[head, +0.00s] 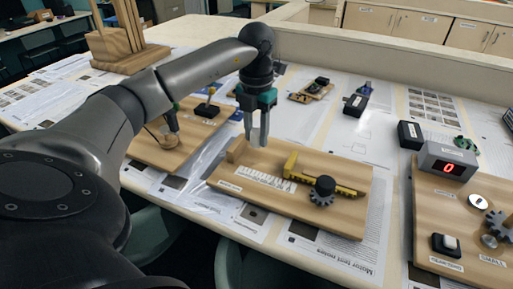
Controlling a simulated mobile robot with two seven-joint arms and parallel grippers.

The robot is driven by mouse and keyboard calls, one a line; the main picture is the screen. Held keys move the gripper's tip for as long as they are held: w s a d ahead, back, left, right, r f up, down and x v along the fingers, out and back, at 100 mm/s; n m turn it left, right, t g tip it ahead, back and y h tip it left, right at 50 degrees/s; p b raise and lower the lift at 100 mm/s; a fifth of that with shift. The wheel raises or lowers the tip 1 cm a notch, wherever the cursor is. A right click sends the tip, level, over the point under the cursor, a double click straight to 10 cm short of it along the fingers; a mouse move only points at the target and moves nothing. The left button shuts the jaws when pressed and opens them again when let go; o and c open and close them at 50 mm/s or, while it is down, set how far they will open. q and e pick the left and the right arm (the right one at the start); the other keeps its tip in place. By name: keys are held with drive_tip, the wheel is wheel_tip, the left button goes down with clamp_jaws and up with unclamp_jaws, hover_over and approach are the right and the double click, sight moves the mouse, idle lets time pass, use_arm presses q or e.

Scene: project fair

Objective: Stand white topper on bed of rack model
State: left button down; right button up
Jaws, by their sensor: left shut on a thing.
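My left gripper (257,122) reaches in from the left and points down over the left back part of the rack model. It is shut on a pale piece that looks like the white topper (256,132); the fingers hide much of it. The rack model (330,222) is a wooden board with a yellow rack (333,186), a dark gear (323,188) and a small wooden block (237,150). A white toothed or printed strip (265,180) lies left of the yellow rack. Whether the held piece touches the board I cannot tell. My right gripper is not in view.
Another wooden board (165,153) with small parts stands left, partly behind my arm. At right, a board (427,215) carries a grey box with a red display (447,164) and gears. A tall wooden stand (128,45) is at back left. Papers cover the table between.

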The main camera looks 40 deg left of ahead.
sight(256, 147)
use_arm(q)
wheel_tip(256, 147, down, 4)
drive_tip(key=shift+f+b, duration=0.25)
drive_tip(key=shift+b, duration=0.15)
drive_tip(key=c, duration=0.5)
unclamp_jaws()
drive_tip(key=shift+f, duration=0.1)
wheel_tip(256, 147, up, 12)
drive_tip(key=shift+r+p, duration=0.2)
drive_tip(key=shift+p, duration=0.95)
